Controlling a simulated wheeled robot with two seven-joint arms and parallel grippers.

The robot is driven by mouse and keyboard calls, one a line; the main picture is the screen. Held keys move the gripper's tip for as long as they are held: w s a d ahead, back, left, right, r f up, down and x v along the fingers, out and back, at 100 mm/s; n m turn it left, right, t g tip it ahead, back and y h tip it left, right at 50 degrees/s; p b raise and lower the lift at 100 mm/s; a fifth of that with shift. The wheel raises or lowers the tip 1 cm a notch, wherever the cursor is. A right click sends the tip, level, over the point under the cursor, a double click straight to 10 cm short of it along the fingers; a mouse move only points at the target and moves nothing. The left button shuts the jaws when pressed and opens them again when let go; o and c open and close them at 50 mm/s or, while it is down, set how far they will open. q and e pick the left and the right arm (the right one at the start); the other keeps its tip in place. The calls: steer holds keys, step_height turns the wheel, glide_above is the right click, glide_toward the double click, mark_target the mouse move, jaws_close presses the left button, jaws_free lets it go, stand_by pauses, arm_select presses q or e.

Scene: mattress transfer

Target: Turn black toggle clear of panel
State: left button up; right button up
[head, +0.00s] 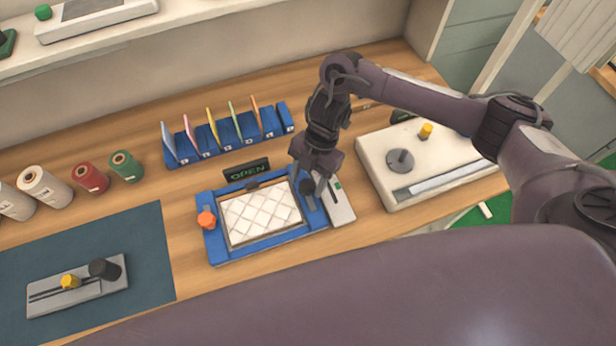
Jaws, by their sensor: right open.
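A blue frame (217,248) lies on the wooden table and holds a white quilted panel (262,215). My right gripper (311,190) points down at the frame's right side, its fingers open around or just beside a black toggle (307,187). The fingers partly hide this toggle, and I cannot tell whether they touch it. An orange toggle (207,220) sits on the frame's left side. A small dark piece (252,185) sits at the frame's back edge, below a black sign reading OPEN (247,170). My left gripper is out of view.
A grey-white block (340,208) adjoins the frame's right side. A white device (385,165) with a grey knob stands farther right. A blue rack (222,140) with coloured cards is behind. Spools (88,177) and a dark mat (145,235) with a grey slider fixture (100,285) lie left.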

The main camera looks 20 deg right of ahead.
steer(key=v, duration=0.7)
steer(key=shift+r, duration=0.35)
steer(key=shift+w+d, duration=0.1)
steer(key=shift+d, duration=0.05)
stand_by(0.3)
